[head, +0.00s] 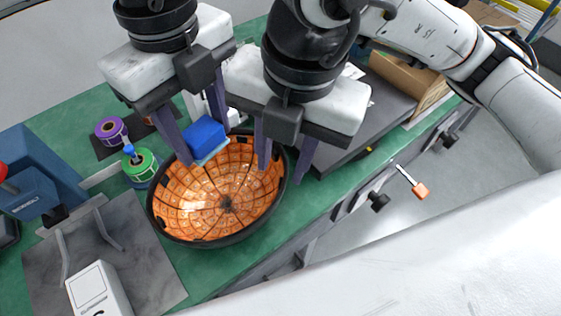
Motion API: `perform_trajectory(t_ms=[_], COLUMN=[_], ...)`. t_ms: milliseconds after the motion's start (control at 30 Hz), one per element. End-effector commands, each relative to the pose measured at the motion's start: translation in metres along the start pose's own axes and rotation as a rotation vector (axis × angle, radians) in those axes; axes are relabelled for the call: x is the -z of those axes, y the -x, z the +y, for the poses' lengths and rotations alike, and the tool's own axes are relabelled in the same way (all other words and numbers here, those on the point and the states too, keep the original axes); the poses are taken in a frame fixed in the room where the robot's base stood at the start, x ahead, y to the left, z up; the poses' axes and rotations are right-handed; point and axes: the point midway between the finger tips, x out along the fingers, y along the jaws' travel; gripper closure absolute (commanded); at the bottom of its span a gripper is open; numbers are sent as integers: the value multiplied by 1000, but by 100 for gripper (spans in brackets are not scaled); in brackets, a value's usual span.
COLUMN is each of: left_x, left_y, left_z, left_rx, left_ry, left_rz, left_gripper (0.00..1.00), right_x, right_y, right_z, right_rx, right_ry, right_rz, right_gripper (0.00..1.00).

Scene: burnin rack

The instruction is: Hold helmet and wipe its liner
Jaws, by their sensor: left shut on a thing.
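The helmet (215,205) lies upturned on the green bench, its orange gridded liner facing up inside a dark rim. My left gripper (206,144) is shut on a blue block (205,133) with a pale blue underside. It holds this at the helmet's far edge, over the liner; whether the pad touches the liner I cannot tell. My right gripper (281,173) has its fingers apart at the helmet's right rim, one finger over the inside and one outside. I cannot see whether either finger touches the rim.
Purple (111,131) and green (139,163) rolls stand left of the helmet. A grey plate (140,255) with metal handles and a white device (97,290) are at the front left. The bench edge runs close to the helmet's right.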

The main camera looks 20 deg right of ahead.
Motion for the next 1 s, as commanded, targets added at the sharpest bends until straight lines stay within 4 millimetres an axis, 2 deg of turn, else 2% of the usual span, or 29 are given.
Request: perform_trajectory(t_ms=[167,600,800,1000], left_x=[0,0,0,0], left_y=[0,0,0,0], left_z=[0,0,0,0], left_rx=[0,0,0,0], left_ry=[0,0,0,0], left_rz=[0,0,0,0], left_gripper=[72,72,72,72], right_x=[1,1,1,1], right_y=[-20,-98,-115,-119], right_z=[0,0,0,0], right_rx=[5,4,2,0], right_ry=[-11,-10,-9,-8], right_rz=[8,5,4,3], right_gripper=[69,69,69,69])
